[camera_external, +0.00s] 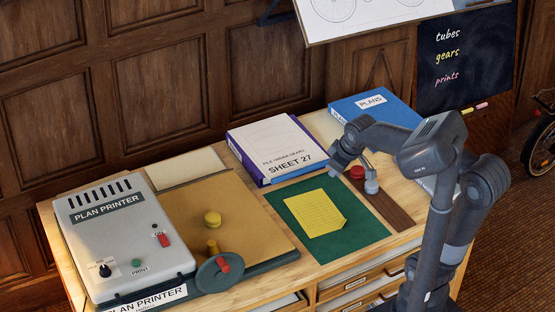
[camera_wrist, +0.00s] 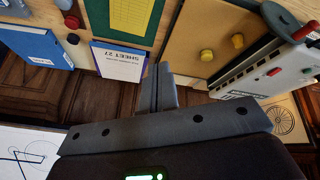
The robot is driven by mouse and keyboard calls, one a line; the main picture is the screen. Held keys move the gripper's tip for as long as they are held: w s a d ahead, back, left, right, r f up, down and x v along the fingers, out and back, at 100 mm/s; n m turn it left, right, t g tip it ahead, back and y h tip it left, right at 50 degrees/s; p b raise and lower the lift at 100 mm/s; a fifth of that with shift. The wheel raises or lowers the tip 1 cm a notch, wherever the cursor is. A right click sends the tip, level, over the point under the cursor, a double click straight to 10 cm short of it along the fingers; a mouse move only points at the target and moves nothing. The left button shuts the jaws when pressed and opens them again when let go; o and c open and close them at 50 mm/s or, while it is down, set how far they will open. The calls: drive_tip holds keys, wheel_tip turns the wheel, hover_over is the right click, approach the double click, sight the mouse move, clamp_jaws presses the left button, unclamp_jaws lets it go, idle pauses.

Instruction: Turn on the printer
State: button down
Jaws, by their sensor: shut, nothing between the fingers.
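The plan printer (camera_external: 122,238) is a light grey box at the left end of the bench. Its top has a red switch (camera_external: 164,240) beside an "ON" label, a small dark lamp, a green PRINT button (camera_external: 137,262) and a black dial (camera_external: 105,269). In the wrist view the printer (camera_wrist: 245,82) is at the right, partly cut off, with a red control (camera_wrist: 275,72) on it. My gripper (camera_external: 337,166) is over the right half of the bench, well away from the printer. Its fingers (camera_wrist: 158,88) are together and empty.
A grey wheel with a red handle (camera_external: 222,264) adjoins the printer's right side. Yellow knobs (camera_external: 212,218) stand on the tan board. The SHEET 27 box (camera_external: 276,148), blue PLANS binder (camera_external: 372,106), green mat (camera_external: 358,237) and red-topped object (camera_external: 357,172) lie around my gripper.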

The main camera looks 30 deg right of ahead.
drive_tip(key=w+a+f+n+g+y, duration=0.1)
drive_tip(key=w+a+f+n+y, duration=0.1)
drive_tip(key=a, duration=1)
drive_tip(key=w+a+f+n+g+y, duration=0.1)
drive_tip(key=w+a+f+n+y, duration=0.1)
drive_tip(key=w+a+n, duration=0.4)
drive_tip(key=w+a+f+n+g+y, duration=0.2)
drive_tip(key=w+a, duration=0.6)
drive_tip(key=a, duration=1.2)
drive_tip(key=shift+w+f+n+y, duration=0.2)
drive_tip(key=shift+n+y, duration=1.1)
drive_tip(key=shift+n, duration=0.1)
hover_over(156, 240)
drive_tip(key=s+d, duration=0.1)
drive_tip(key=d, duration=0.2)
wheel_tip(156, 240, down, 7)
drive_tip(key=shift+d+r, duration=0.1)
drive_tip(key=shift+r, duration=0.1)
drive_tip(key=f, duration=0.3)
drive_tip(key=shift+w+a+f, duration=0.2)
drive_tip(key=shift+w+f, duration=0.05)
drive_tip(key=shift+w, duration=0.05)
drive_tip(key=shift+f, duration=0.5)
drive_tip(key=shift+w, duration=0.1)
